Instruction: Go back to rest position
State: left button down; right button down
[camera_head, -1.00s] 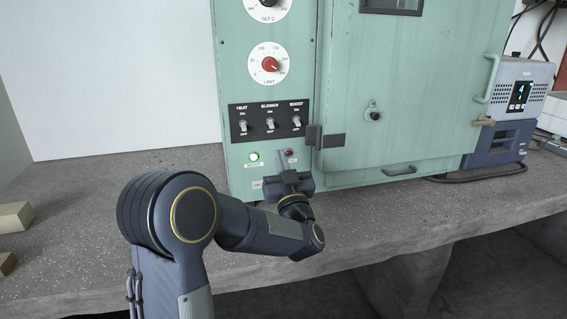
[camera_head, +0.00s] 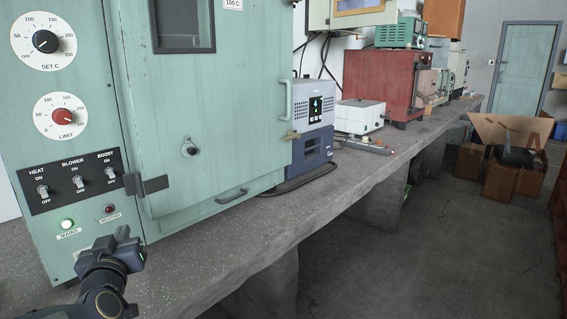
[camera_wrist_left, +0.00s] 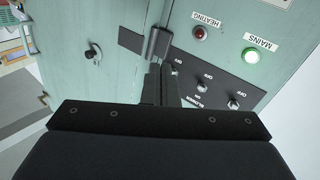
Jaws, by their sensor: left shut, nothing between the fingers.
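My left gripper (camera_head: 122,236) is at the lower left of the head view, in front of the lower control panel of a green oven (camera_head: 235,100). It is shut and holds nothing. In the left wrist view, the shut fingers (camera_wrist_left: 160,84) point at the oven front near the dark door latch (camera_wrist_left: 158,44). I cannot tell whether they touch it. The green MAINS lamp (camera_head: 67,224) is lit, and the HEATING lamp (camera_head: 109,208) is dark red. My right gripper is not in view.
The concrete bench (camera_head: 300,212) runs back to the right. It bears a grey-blue device (camera_head: 311,125), a white box (camera_head: 359,117) and a red cabinet (camera_head: 385,82). Cardboard boxes (camera_head: 503,175) stand on the floor at the right. The floor (camera_head: 400,265) before the bench is clear.

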pick_arm(q)
jog(key=s+d+f+m+g+h, duration=0.1)
jog(key=s+d+f+g+h, duration=0.3)
jog(key=s, duration=0.6)
jog(key=s+d+f+m+g+h, duration=0.1)
jog(key=s+d+f+g+h, duration=0.1)
jog(key=s+d+f+g, duration=0.45)
jog(key=s+d+f+m+g+h, duration=0.1)
jog(key=s+d+f+h, duration=0.3)
jog(key=s, duration=0.8)
notch_tip(320, 180, up, 22)
jog(key=p, duration=2.3)
jog(key=shift+a+m+y, duration=0.3)
jog(key=shift+a+y, duration=0.1)
jog(key=shift+w+r, duration=0.1)
